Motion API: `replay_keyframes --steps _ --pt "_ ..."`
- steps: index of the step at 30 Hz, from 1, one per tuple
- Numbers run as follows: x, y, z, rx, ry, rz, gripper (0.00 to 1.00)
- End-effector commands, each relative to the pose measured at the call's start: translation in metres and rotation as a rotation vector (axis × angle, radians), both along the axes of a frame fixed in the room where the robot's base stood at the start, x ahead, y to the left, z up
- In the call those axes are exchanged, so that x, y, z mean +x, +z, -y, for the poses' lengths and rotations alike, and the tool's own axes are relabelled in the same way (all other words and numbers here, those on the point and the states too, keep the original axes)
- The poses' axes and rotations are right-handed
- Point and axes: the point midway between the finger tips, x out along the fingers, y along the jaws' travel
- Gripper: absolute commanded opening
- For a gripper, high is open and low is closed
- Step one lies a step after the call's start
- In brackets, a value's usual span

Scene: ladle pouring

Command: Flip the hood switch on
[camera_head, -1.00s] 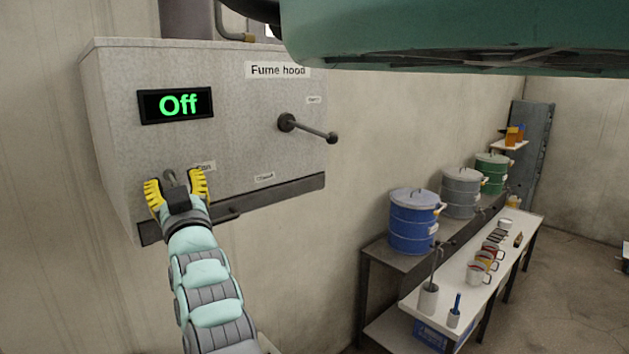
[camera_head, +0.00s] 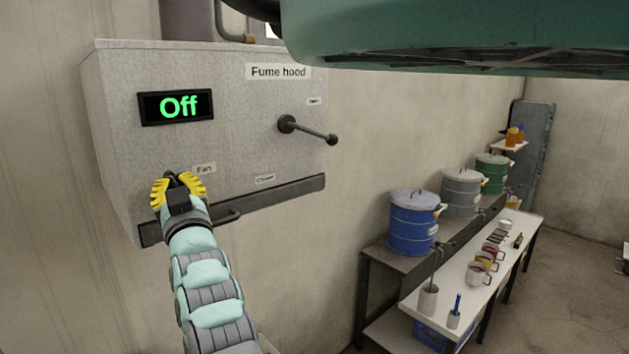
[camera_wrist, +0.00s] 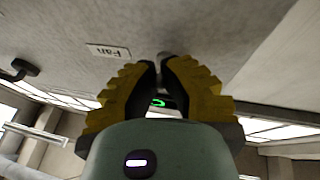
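The grey fume hood control box (camera_head: 235,110) is on the wall at the left of the head view. Its display (camera_head: 150,108) reads "Off" in green. The fan switch is a small grey lever by the "Fan" label (camera_head: 204,169), mostly hidden by my gripper. My gripper (camera_head: 178,179), with yellow ridged fingers, is at the box's lower left, its fingers drawn together around the lever. In the wrist view, a grey bit of the switch (camera_wrist: 165,56) shows at the fingertips, which look closed on it.
A black-knobbed lever (camera_head: 309,130) sticks out at the box's right. A dark rail (camera_head: 275,191) runs along its lower edge. Blue, grey and green drums stand on a shelf at right, above a white bench (camera_head: 462,298) with cups. A large teal body overhangs the top right.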

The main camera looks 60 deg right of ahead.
Motion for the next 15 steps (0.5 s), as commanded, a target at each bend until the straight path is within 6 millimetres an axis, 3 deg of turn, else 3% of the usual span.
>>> replay_keyframes --steps 15 --pt "-0.004 0.012 0.0007 0.053 -0.007 -0.242 0.0"
